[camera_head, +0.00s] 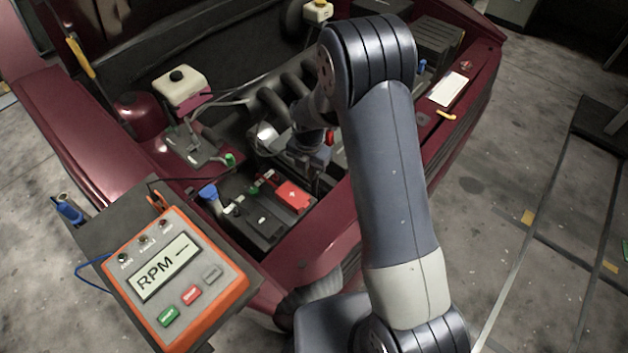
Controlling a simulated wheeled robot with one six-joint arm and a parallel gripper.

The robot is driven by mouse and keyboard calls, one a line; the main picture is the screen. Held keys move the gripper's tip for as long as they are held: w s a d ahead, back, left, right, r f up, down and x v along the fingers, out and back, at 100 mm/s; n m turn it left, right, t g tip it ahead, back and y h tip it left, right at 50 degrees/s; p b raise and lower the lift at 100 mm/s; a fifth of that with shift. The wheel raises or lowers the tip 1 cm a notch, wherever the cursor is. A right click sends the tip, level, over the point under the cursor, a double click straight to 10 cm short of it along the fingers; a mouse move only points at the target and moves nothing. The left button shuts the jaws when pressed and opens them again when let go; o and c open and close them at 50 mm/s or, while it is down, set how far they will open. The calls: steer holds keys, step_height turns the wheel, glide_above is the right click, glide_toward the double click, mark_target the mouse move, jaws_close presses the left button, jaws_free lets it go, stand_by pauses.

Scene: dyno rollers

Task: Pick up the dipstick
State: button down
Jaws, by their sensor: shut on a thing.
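My gripper (308,168) is pointing down into the engine bay, above and behind the battery, partly hidden by my own arm. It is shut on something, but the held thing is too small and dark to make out. I cannot clearly pick out the dipstick in this view. A small yellow-orange piece (446,115) lies on the right edge of the red car body, apart from my gripper; I cannot tell what it is.
The battery (262,222) with a red terminal cover (293,196) sits just in front of my gripper. A white reservoir (180,86) and dark curved pipes (270,105) stand close by. An orange RPM tester (176,285) is at the front left.

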stand_by(0.5)
step_height(320, 180, up, 29)
steer(key=p, duration=0.4)
steer(key=shift+p, duration=0.3)
steer(key=shift+s+d+p, duration=0.1)
steer(key=shift+p, duration=0.75)
steer(key=shift+f, duration=0.3)
steer(key=shift+s, duration=0.1)
